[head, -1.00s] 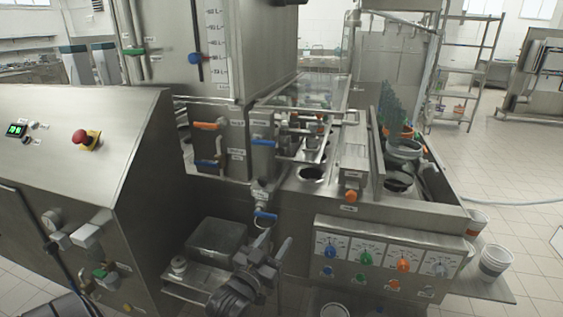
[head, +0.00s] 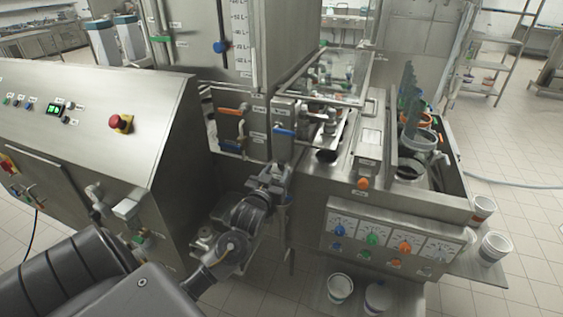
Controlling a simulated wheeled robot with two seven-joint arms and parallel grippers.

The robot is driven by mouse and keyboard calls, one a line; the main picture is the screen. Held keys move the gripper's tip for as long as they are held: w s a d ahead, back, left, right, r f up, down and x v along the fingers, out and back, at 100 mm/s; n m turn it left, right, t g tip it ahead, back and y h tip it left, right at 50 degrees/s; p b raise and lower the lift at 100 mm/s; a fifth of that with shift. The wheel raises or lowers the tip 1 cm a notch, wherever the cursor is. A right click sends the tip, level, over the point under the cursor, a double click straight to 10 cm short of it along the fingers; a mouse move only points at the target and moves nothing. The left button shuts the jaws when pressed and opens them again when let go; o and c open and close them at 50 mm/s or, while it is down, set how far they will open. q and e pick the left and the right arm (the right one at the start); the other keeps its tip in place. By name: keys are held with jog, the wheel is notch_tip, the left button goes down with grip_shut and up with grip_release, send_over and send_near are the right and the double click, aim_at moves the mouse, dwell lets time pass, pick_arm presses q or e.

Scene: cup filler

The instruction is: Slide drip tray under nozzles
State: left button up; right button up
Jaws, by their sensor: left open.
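My left arm comes in from the lower left. Its gripper (head: 277,172) is open and sits just in front of the filler, below the blue-handled valve (head: 284,131); whether it touches anything I cannot tell. The small metal nozzles (head: 322,113) of the filler are behind and right of the gripper, above a deck with a round dark hole (head: 326,156). I cannot make out the drip tray for certain; my arm covers part of the low area in front of the filler. My right gripper is not in view.
The steel cabinet (head: 90,120) with a red stop button (head: 121,122) stands left. The knob panel (head: 390,240) juts out at right. White buckets stand low in front (head: 340,288) and on the right shelf (head: 493,248). Tiled floor is open at far right.

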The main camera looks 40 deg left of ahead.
aim_at(280, 167)
pick_arm(q)
jog(key=shift+p+x, duration=0.4)
jog(key=shift+x, duration=2.2)
grip_shut()
